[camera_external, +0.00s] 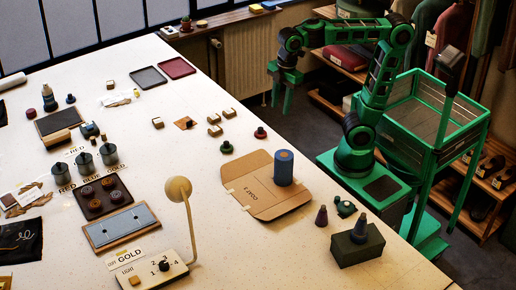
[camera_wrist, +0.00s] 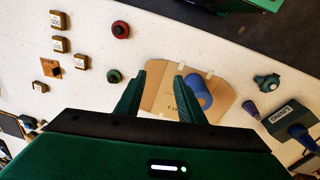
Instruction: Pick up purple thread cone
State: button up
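The purple thread cone (camera_external: 321,216) stands upright on the white table near its right edge, left of a dark green box. In the wrist view the purple cone (camera_wrist: 250,109) is at the right, beside the box. My gripper (camera_external: 280,98) is raised beyond the table's right edge, well away from the cone. In the wrist view my gripper (camera_wrist: 158,95) has its two green fingers spread apart with nothing between them; the cone lies to the right of both fingers.
A dark green box (camera_external: 357,244) bears a blue-grey cone (camera_external: 360,224). A small green object (camera_external: 345,207) lies just behind the purple cone. A blue roll (camera_external: 284,168) stands on a cardboard piece (camera_external: 250,197). A lamp (camera_external: 180,190) stands to the left.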

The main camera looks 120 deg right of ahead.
jog(key=w+a+f+n+y, duration=0.3)
jog(key=w+a+n, duration=0.2)
jog(key=w+a, duration=0.25)
jog(key=w+a+f+n+y, duration=0.2)
jog(key=w+a+n, duration=0.2)
jog(key=w+a, duration=0.3)
jog(key=s+a+r+n+g+y, duration=0.1)
jog(key=s+a+r+n+y, duration=0.1)
jog(key=a+r+n+y, duration=0.45)
jog(key=s+a+r+n+g+y, duration=0.1)
jog(key=s+a+n+g+y, duration=0.15)
jog(key=a, duration=0.65)
send_near(325, 210)
jog(key=shift+s+a+f+t, duration=0.15)
jog(key=shift+s+a+t, duration=0.1)
jog(key=shift+a, duration=0.25)
jog(key=shift+s+a+f+t, duration=0.15)
jog(key=shift+a+t, duration=0.05)
jog(key=shift+a, duration=0.25)
jog(key=shift+x, duration=5.45)
jog(key=shift+s, duration=0.15)
jog(key=shift+c, duration=0.7)
jog(key=shift+f, duration=0.1)
grip_shut()
